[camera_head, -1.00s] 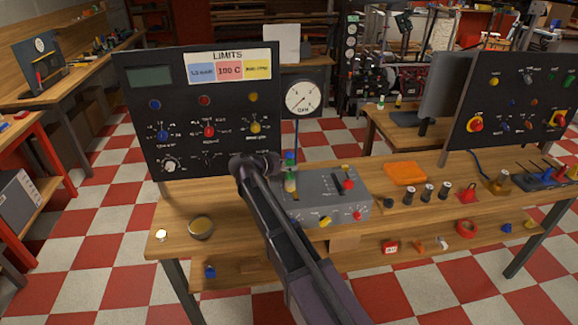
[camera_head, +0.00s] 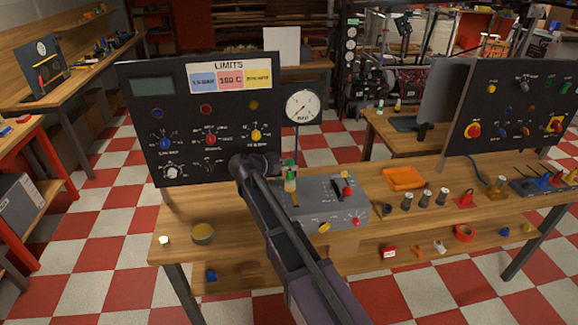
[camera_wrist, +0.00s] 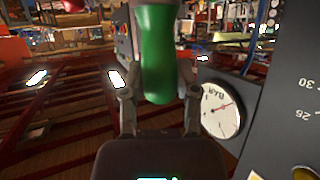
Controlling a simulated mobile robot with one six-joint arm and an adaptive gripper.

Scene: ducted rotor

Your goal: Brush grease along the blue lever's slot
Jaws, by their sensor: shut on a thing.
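A green handle (camera_wrist: 158,50) stands between the two fingers of my gripper (camera_wrist: 155,88) in the wrist view; they are shut on it. In the head view a green-topped piece (camera_head: 290,163) with a pale lower part shows over the left side of the grey lever box (camera_head: 318,213), beside my arm. It looks like the same tool, but whether its lower end touches the box I cannot tell. My arm hides my gripper in the head view. The blue lever and its slot cannot be made out clearly. A round tin (camera_head: 203,234) sits on the bench at left.
A tall black control panel (camera_head: 190,110) stands behind left, with a dial gauge (camera_head: 304,104) next to it. The gauge also shows in the wrist view (camera_wrist: 221,110). An orange tray (camera_head: 403,178) and several small jars stand to the right.

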